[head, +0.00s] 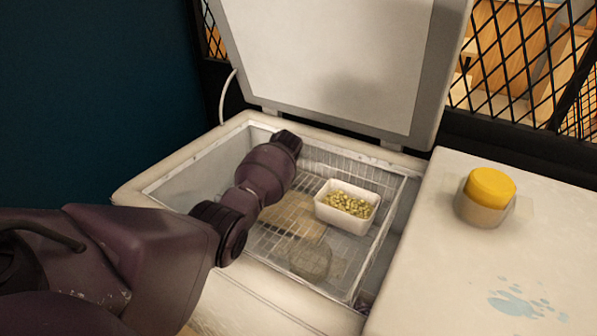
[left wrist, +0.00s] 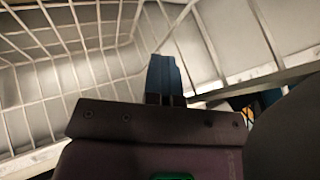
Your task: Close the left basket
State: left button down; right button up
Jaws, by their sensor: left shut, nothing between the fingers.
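An open chest freezer (head: 165,186) has a wire basket (head: 380,240) in its opening. A white tub (head: 337,212) of green and yellow beans (head: 349,204) stands in the basket. My left arm reaches over the freezer from the left and hides the left part of the opening. The fingers of my left gripper are hidden in the head view. In the left wrist view my left gripper (left wrist: 164,75) is shut and empty, with white wire bars (left wrist: 105,60) around it. Contact with the wires cannot be told. My right gripper is not in view.
The freezer lid (head: 330,60) stands raised at the back. A yellow-lidded jar (head: 490,195) stands on the white surface (head: 440,270) at right. Brown and grey things lie below the wires. A black mesh fence (head: 530,70) stands behind.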

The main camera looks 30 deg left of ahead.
pick_arm(q)
jog(key=shift+s+a+r+b, duration=0.15)
jog(key=shift+a+b, duration=0.5)
jog(key=shift+a, duration=2.35)
jog(key=shift+s+a+f+b, duration=0.15)
jog(key=shift+a+b, duration=0.55)
jog(key=shift+a, duration=2.3)
jog(key=shift+s+a+r+b, duration=0.2)
jog(key=shift+a+b, duration=0.45)
jog(key=shift+a, duration=2.35)
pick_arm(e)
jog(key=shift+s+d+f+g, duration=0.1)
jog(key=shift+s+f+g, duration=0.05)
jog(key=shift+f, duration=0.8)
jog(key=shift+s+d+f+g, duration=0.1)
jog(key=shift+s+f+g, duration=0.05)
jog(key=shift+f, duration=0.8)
